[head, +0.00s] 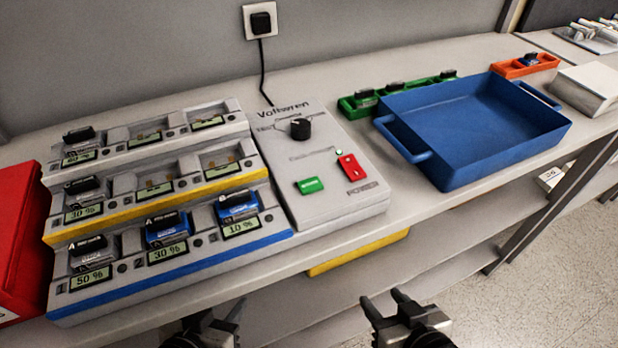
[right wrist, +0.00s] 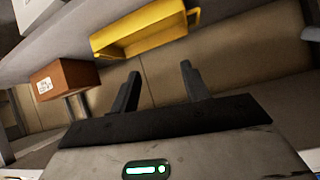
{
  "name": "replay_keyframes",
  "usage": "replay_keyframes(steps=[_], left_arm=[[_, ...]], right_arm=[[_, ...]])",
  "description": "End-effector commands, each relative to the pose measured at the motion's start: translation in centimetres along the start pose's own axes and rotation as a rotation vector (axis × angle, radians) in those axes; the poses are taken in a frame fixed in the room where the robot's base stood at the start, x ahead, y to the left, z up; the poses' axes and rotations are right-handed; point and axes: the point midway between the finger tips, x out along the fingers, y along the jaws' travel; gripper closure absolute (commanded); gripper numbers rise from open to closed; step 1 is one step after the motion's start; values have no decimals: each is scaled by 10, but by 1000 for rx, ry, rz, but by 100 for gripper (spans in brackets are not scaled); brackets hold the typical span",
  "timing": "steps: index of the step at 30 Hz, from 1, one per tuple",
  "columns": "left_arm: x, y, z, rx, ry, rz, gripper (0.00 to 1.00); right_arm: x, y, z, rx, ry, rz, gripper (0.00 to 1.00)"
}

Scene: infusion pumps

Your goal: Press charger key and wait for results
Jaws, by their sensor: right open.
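The charger (head: 150,255) is a stepped rack at the left of the table, with white, yellow and blue edged rows. Batteries (head: 165,230) sit in several slots, and small displays show percentages such as 50 %, 30 % and 10 %. The grey control box (head: 335,200) stands right of it, with a black knob (head: 299,128), a green key (head: 310,186) and a red switch (head: 351,168). My left gripper (head: 215,318) is in front of the table below the charger, its jaws partly cut off. My right gripper (head: 385,305) is open and empty, in front of the table edge; its fingers show in the right wrist view (right wrist: 160,88).
A blue tray (head: 440,165) with handles stands right of the control box. Green holders (head: 365,107) with batteries are behind it, an orange holder (head: 515,70) and white box (head: 588,88) at far right. A red box (head: 18,240) is at far left. A yellow bin (right wrist: 145,35) is below the table.

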Motion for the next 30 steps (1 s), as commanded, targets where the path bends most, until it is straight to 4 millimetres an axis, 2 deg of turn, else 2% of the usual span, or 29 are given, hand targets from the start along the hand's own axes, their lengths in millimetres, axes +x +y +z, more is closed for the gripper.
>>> replay_keyframes(steps=[1,4,5,30], left_arm=[[0,0,0,0,0,0,64],[0,0,0,0,0,0,64],[0,0,0,0,0,0,64],[0,0,0,0,0,0,64]], right_arm=[[0,0,0,0,0,0,69],[0,0,0,0,0,0,97],[0,0,0,0,0,0,100],[0,0,0,0,1,0,100]])
